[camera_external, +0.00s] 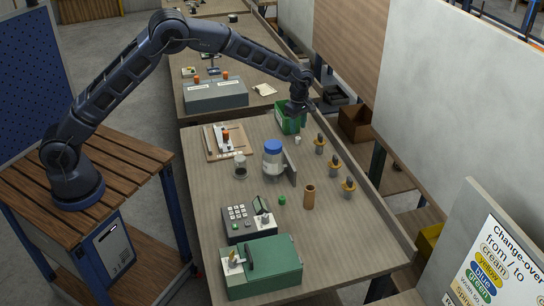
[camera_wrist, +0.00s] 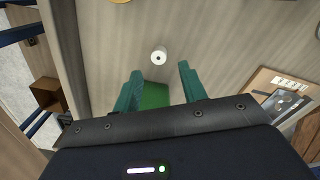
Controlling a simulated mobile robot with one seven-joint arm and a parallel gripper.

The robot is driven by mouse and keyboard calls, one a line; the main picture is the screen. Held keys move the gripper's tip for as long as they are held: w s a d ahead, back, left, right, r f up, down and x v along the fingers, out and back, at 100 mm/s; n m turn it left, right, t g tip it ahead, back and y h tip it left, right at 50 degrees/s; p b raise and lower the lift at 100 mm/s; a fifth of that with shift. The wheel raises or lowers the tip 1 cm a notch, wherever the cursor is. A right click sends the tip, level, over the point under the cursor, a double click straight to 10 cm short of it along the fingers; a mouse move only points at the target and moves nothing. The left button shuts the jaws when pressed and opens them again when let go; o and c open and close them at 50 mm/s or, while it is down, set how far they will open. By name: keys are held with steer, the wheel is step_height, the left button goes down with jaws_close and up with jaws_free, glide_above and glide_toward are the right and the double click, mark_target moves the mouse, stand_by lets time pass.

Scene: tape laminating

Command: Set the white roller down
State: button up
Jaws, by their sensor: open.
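The white roller (camera_wrist: 158,56) stands on the wooden table in the wrist view, its round end with a dark centre facing up. It lies just beyond the fingertips of my gripper (camera_wrist: 160,69), roughly in line with the gap between them. The fingers are apart and nothing is held between them. In the external view my gripper (camera_external: 297,107) is over the green bin (camera_external: 284,124), and the small white roller (camera_external: 297,140) stands on the table just in front of the bin. The bin's green also shows between the fingers in the wrist view (camera_wrist: 154,95).
A board with tools (camera_external: 228,143) lies left of the bin. A keypad device (camera_external: 240,222) and a green box (camera_external: 265,268) are at the near end.

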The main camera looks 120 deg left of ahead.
mark_target(297, 138)
step_height(297, 138, up, 6)
steer(key=shift+r, duration=0.2)
steer(key=d+r+m+t, duration=0.1)
steer(key=d+r+m, duration=0.4)
steer(key=d+r, duration=0.7)
steer(key=d+r+m+t, duration=0.1)
steer(key=d+r+m, duration=0.6)
steer(key=d, duration=0.9)
steer(key=s+d+r+m, duration=0.3)
steer(key=s+d+r, duration=0.15)
steer(key=d, duration=0.45)
steer(key=s+d+r+m, duration=0.3)
steer(key=s+d, duration=0.2)
steer(key=d, duration=0.4)
steer(key=s+d+f+m+t, duration=0.1)
steer(key=s+d+f+m, duration=0.1)
steer(key=s+d+m, duration=0.5)
steer(key=s+d+f+m+t, duration=0.1)
steer(key=s+d+f+m, duration=0.1)
steer(key=s+d+m, duration=0.5)
steer(key=s+d, duration=0.4)
steer(key=s, duration=0.5)
steer(key=shift+s+d+f+t, duration=0.25)
steer(key=shift+s+f+t, duration=0.05)
steer(key=shift+s+f, duration=0.1)
